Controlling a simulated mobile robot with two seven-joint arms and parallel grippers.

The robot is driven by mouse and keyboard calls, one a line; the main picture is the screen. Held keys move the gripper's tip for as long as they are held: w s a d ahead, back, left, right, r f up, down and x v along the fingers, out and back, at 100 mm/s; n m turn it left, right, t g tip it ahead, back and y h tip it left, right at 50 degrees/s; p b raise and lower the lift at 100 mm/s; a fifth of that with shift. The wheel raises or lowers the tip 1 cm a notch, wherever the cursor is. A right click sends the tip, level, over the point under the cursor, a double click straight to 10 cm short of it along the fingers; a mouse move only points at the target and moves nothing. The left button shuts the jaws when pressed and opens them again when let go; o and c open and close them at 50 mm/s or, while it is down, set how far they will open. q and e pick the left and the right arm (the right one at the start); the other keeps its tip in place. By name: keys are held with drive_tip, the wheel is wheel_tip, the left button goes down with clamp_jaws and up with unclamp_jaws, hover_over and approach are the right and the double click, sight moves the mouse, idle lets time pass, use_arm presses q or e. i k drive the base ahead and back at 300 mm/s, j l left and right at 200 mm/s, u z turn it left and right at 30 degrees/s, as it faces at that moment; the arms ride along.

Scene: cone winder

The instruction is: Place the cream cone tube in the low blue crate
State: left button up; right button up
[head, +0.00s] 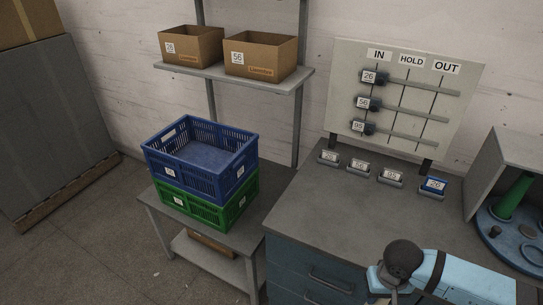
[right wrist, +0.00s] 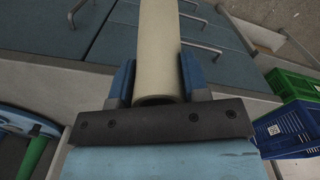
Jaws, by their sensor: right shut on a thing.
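The cream cone tube (right wrist: 158,45) is between the two blue fingers of my right gripper (right wrist: 157,80) in the right wrist view. The gripper is shut on it; the tube's far end runs out of the top of that view. In the head view my right arm is at the bottom right, and the tube does not show. The blue crate (head: 240,172) looks empty and sits on top of a green crate, left of my right arm and apart from it. It also shows in the right wrist view (right wrist: 286,133). My left gripper is not in view.
The green crate (head: 211,214) stands on a small grey table (head: 149,204) beside the workbench (head: 318,206). A shelf (head: 210,72) with two cardboard boxes hangs above the crates. A board with sliders and several small labelled trays stand at the bench's back; a green cone (head: 514,196) is at right.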

sight(191, 161)
drive_tip(key=i+j, duration=0.15)
drive_tip(key=j, duration=0.35)
drive_tip(key=i+j+z, duration=0.1)
drive_tip(key=j, duration=0.4)
drive_tip(key=i+j, duration=0.2)
drive_tip(key=j, duration=0.3)
drive_tip(key=i+j+z, duration=0.1)
drive_tip(key=j, duration=0.4)
drive_tip(key=i+j, duration=0.1)
drive_tip(key=j, duration=0.45)
drive_tip(key=i+j+z, duration=0.1)
drive_tip(key=j, duration=0.4)
drive_tip(key=i+j, duration=0.15)
drive_tip(key=j, duration=0.35)
